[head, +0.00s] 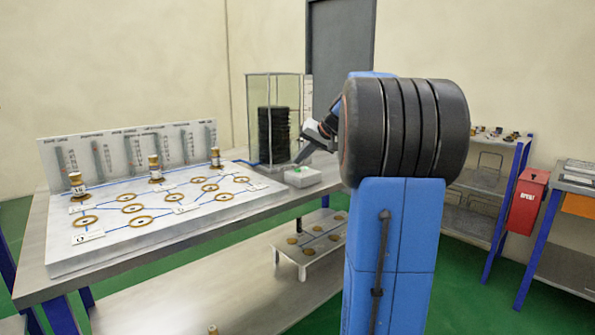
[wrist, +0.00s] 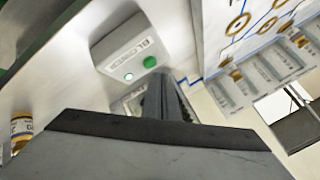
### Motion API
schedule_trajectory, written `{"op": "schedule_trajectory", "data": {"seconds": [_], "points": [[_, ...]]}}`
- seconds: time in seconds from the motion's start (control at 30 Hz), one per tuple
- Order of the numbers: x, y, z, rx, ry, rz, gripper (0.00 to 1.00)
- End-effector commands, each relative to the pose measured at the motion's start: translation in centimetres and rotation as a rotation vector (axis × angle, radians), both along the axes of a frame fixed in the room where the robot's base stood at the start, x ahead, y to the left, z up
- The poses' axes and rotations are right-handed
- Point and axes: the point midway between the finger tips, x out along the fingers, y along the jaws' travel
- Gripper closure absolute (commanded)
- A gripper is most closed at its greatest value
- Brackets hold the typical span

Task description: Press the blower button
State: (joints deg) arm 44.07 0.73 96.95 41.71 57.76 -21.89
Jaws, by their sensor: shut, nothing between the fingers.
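The blower box (wrist: 122,48) is a small white box with a label reading "BLOWER". It has a round green button (wrist: 150,62) and a small pale lamp (wrist: 129,77) on its face. In the head view the box (head: 303,179) sits on the table near the board's right end. My gripper (wrist: 158,80) is shut and empty, its tips right beside the green button in the wrist view. In the head view my gripper (head: 298,160) points down at the box from above. I cannot tell whether the tips touch the button.
A white board (head: 110,225) with brass rings and blue lines covers the table's left part. Brass-capped pieces (head: 155,170) stand along its back edge. A clear case with a black stack (head: 273,135) stands behind the box. A red bin (head: 527,200) hangs at right.

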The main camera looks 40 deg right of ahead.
Motion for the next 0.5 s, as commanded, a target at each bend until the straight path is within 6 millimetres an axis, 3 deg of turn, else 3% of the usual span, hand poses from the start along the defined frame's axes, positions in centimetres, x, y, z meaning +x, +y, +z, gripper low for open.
{"op": "schedule_trajectory", "data": {"seconds": [0.27, 0.5], "points": [[0.0, 0.0, 0.2, 0.000, 0.000, 0.000, 1.00], [0.0, 0.0, 1.9, -0.001, -0.002, 0.000, 1.00]]}}
